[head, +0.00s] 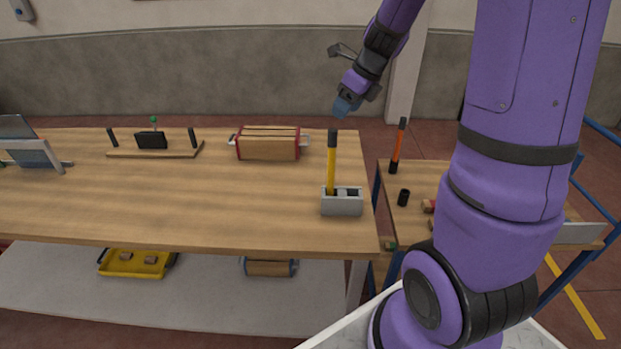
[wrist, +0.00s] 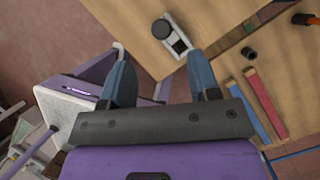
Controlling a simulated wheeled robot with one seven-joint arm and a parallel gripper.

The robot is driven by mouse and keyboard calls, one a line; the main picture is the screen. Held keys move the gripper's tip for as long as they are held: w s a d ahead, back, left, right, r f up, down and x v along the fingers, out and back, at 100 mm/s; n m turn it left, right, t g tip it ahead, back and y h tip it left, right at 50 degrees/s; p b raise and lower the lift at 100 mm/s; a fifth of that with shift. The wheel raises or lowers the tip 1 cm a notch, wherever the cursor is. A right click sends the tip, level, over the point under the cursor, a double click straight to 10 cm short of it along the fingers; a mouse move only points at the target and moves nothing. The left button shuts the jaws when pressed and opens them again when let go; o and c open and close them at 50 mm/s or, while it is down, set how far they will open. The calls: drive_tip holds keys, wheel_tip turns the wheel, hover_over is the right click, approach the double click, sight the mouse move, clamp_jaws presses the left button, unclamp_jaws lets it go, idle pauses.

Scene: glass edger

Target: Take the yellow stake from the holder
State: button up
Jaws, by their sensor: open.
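The yellow stake (head: 331,170) has a black top and stands upright in a grey holder (head: 342,206) near the right end of the long wooden table. In the wrist view I look down on the stake's black top (wrist: 160,28), with the pale holder (wrist: 177,45) partly hidden beneath it. My gripper (head: 343,105) is in the air above the table in the head view. In the wrist view my gripper (wrist: 159,60) has its two blue fingers spread wide with nothing between them. The stake lies beyond the fingertips, apart from them.
An orange stake (head: 397,145) with a black top stands on the second table to the right, near a black cylinder (head: 403,197). A red-edged wooden crate (head: 268,144) sits behind and left of the holder. The long table's front middle (head: 200,215) is clear.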

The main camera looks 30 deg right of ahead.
hover_over(330, 139)
drive_tip(key=d, duration=0.2)
drive_tip(key=f, duration=0.4)
drive_tip(key=shift+s+a, duration=0.1)
drive_tip(key=shift+s, duration=0.3)
drive_tip(key=shift+d+x, duration=0.2)
drive_tip(key=shift+x, duration=3.05)
drive_tip(key=shift+s+f, duration=0.1)
clamp_jaws()
